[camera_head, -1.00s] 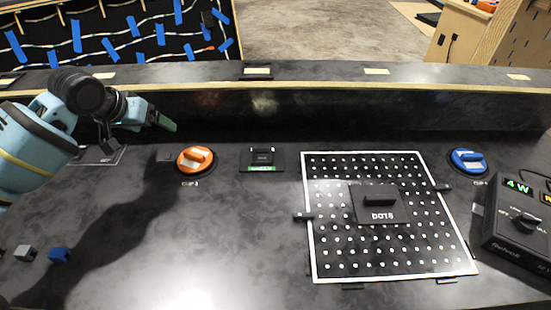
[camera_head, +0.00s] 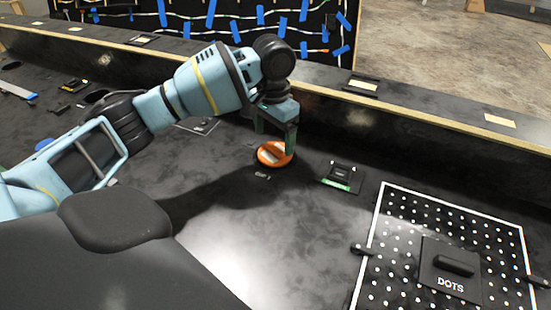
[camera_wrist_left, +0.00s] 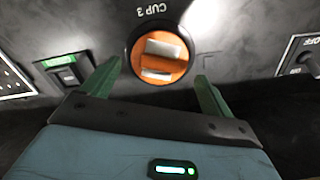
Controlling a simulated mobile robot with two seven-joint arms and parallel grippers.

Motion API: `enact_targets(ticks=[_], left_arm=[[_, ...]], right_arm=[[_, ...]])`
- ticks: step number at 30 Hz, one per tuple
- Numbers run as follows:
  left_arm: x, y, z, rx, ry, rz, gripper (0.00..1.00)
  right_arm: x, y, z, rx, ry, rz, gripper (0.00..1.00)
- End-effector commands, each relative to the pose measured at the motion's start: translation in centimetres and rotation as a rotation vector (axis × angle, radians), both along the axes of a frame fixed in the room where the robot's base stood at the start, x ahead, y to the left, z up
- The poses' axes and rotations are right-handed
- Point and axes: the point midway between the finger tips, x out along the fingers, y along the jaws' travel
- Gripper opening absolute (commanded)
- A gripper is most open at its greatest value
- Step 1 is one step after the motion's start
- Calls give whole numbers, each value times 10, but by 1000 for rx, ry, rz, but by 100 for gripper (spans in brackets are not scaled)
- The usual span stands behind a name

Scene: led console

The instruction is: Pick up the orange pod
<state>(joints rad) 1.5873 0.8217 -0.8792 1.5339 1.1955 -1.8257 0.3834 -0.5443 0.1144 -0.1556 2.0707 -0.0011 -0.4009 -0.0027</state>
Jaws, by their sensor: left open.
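The orange pod (camera_head: 273,153) is a round orange disc with a raised grip bar, sitting in a black ring on the dark console. In the left wrist view the pod (camera_wrist_left: 160,57) lies just beyond and between the fingertips, beside the label "CUP 3". In the left wrist view my left gripper (camera_wrist_left: 156,78) is open and empty, one finger on each side of the pod. My right gripper is not in view.
A small black module with a green label (camera_head: 341,177) sits right of the pod. A white-dotted board (camera_head: 392,205) with a black "DOTS" block (camera_head: 450,272) lies further right. A raised ledge (camera_head: 420,128) runs behind. The console in front of the pod is clear.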

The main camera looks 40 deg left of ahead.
Motion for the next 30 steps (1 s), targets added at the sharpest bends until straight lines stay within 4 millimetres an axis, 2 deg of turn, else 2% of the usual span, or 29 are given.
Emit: enact_targets(ticks=[4, 12, 15, 23, 24, 30], left_arm=[[0, 0, -4, 0, -1, 0, 86], [0, 2, -41, 0, 0, 0, 86], [0, 2, -49, 1, -2, 0, 86], [0, 2, -51, 1, -3, 0, 86], [0, 2, -51, 1, -3, 0, 85], [0, 2, -51, 0, -4, 0, 59]], right_arm=[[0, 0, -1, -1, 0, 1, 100], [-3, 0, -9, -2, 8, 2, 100], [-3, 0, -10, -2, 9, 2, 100], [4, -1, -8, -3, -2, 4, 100], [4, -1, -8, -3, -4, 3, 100], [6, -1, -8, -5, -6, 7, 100]])
